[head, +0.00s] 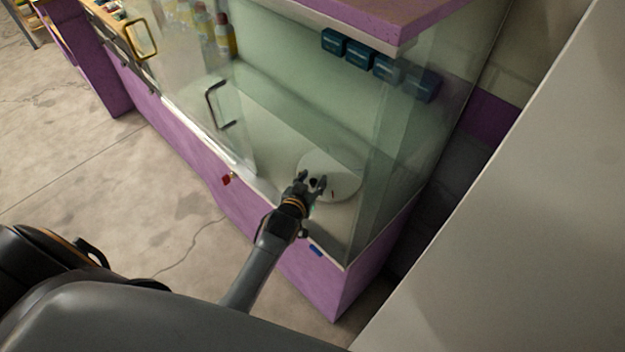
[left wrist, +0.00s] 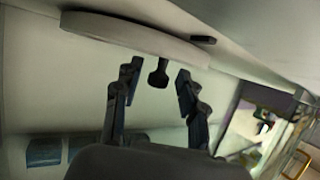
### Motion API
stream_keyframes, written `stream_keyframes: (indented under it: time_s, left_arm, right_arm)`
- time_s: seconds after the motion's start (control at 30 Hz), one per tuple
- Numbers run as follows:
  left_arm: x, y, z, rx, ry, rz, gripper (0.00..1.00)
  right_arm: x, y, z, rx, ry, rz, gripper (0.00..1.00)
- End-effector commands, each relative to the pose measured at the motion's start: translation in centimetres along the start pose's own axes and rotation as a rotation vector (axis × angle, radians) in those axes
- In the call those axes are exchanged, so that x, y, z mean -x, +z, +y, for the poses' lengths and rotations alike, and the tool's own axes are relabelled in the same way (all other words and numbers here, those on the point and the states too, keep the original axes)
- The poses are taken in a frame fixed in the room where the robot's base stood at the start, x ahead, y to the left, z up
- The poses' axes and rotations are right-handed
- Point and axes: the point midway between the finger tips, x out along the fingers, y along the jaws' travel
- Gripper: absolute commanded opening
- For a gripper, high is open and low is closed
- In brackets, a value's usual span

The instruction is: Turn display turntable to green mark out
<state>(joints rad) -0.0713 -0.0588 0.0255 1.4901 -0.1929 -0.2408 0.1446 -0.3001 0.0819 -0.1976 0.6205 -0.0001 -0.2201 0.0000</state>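The display turntable (head: 345,179) is a pale round disc on the floor of the glass case. My left gripper (head: 312,181) is over the front part of the disc, fingers apart. In the left wrist view the disc (left wrist: 135,35) is at the top, and a dark knob (left wrist: 158,74) stands between the open fingers (left wrist: 157,80), with gaps on both sides. A dark block (left wrist: 203,39) is by the disc's rim. My right gripper is not in view.
The purple display case (head: 340,290) has a glass front with a dark door handle (head: 217,105) left of my arm. Blue boxes (head: 387,68) sit high at the back, and bottles (head: 222,36) at upper left. A pale panel (head: 520,210) stands close on the right.

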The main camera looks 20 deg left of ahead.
Motion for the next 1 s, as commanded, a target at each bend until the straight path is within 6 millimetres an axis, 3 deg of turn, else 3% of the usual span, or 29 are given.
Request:
stream_keyframes:
  time_s: [0.27,0.7,1.0]
  left_arm:
    - [1.1,0.1,0.1,0.0,0.001,-0.002,0.41]
    - [9.5,0.1,0.0,0.001,0.0,-0.002,0.41]
    - [12.0,0.0,-0.1,0.002,0.0,-0.001,0.41]
  right_arm:
    - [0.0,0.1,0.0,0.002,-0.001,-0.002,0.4]
    - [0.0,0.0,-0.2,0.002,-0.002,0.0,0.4]
    - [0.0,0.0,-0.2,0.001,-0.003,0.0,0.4]
